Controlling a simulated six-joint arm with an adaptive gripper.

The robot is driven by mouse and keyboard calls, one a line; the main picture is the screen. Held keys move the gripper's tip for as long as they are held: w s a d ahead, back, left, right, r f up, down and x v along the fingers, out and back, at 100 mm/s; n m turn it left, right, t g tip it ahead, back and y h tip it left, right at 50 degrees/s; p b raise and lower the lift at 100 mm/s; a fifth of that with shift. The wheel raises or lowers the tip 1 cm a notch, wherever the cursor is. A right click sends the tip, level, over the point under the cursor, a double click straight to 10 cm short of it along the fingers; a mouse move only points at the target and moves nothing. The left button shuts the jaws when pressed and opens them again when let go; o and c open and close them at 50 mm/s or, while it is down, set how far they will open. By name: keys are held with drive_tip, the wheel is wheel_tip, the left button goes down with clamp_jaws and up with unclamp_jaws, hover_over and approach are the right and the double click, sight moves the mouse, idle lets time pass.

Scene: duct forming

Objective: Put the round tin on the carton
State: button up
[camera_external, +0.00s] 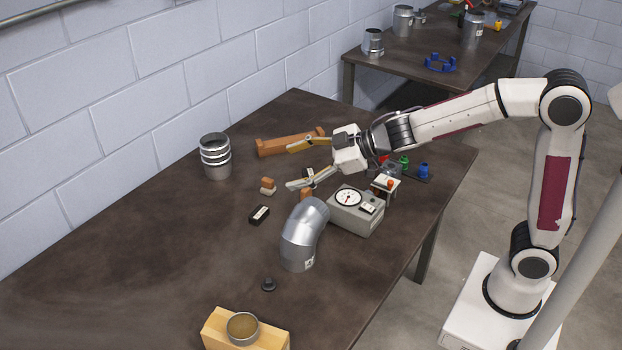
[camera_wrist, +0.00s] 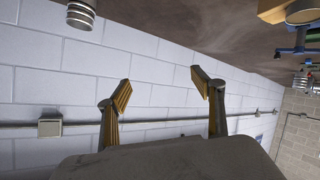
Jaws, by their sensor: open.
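The tan, box-like carton (camera_external: 273,338) is at the bottom edge of the external view, partly cut off. The round tin (camera_external: 243,328), with a metal rim and brownish top, appears to rest upright on the carton. My gripper (camera_external: 288,165) is open and empty above the far part of the table, well away from both. In the wrist view my gripper's two fingers (camera_wrist: 158,83) are spread with only wall between them. A tan block and a round metal piece show cut off at that view's top right; I cannot tell whether they are the carton and tin.
A grey gauge box (camera_external: 355,212) and a metal elbow duct (camera_external: 299,240) stand below my gripper. A ribbed metal cylinder (camera_external: 215,157) stands left, and an orange-brown bracket (camera_external: 284,147) lies behind the fingers. Small parts are scattered nearby. The left part of the table is clear.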

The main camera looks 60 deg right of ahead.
drive_tip(key=s+d+r+m+g+h, duration=0.15)
drive_tip(key=s+d+m+h, duration=0.55)
drive_tip(key=s+d, duration=0.9)
drive_tip(key=s+d+f+m+g, duration=0.1)
drive_tip(key=s+f+g, duration=0.1)
drive_tip(key=s, duration=0.7)
drive_tip(key=s+f+m+g+y, duration=0.1)
drive_tip(key=s+f, duration=0.4)
drive_tip(key=s, duration=0.5)
drive_tip(key=shift+d+f+m+g, duration=0.25)
drive_tip(key=shift+d+m+g, duration=0.1)
drive_tip(key=shift+g, duration=0.4)
